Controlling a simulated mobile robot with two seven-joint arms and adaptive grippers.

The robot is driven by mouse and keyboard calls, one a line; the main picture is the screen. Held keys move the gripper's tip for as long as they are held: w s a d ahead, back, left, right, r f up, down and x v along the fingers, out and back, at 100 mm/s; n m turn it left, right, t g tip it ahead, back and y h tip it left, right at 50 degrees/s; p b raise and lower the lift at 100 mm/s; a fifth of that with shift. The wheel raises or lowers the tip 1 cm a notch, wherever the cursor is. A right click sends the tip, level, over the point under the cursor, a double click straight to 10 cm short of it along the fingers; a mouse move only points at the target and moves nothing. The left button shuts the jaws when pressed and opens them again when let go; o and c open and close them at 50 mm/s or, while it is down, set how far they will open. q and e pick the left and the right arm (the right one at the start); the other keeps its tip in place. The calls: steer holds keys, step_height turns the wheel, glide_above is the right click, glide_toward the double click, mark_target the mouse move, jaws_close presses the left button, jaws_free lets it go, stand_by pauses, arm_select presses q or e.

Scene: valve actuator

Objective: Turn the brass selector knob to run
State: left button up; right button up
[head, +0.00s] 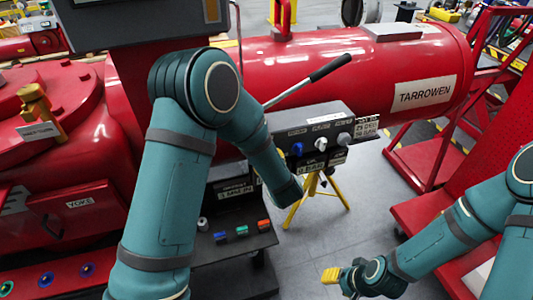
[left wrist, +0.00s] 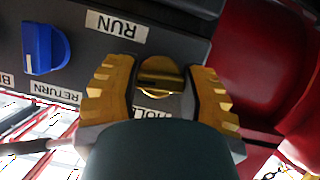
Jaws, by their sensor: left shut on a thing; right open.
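The brass selector knob (left wrist: 161,75) shows in the left wrist view between the yellow fingers of my left gripper (left wrist: 163,88), which is shut on it. The RUN label (left wrist: 117,24) appears upside down, up and left of the knob. A HOLD label (left wrist: 150,113), partly covered, lies below the knob. The knob's exact pointing is hard to tell. In the head view my left arm hides the brass knob and the left gripper. My right gripper (head: 331,275) is open and empty, low over the floor at the lower right, with yellow fingertips.
A blue knob (left wrist: 45,48) sits left of the brass one, above a RETURN label (left wrist: 55,93). The dark control panel (head: 320,138) stands before a red tank (head: 365,75). A dark-gripped lever (head: 330,67) rises above it.

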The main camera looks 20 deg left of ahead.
arm_select(q)
steer(key=shift+r+m, duration=0.15)
steer(key=shift+m, duration=0.15)
stand_by(0.4)
steer(key=o, duration=1.2)
steer(key=shift+w+a, duration=0.1)
steer(key=v, duration=1.2)
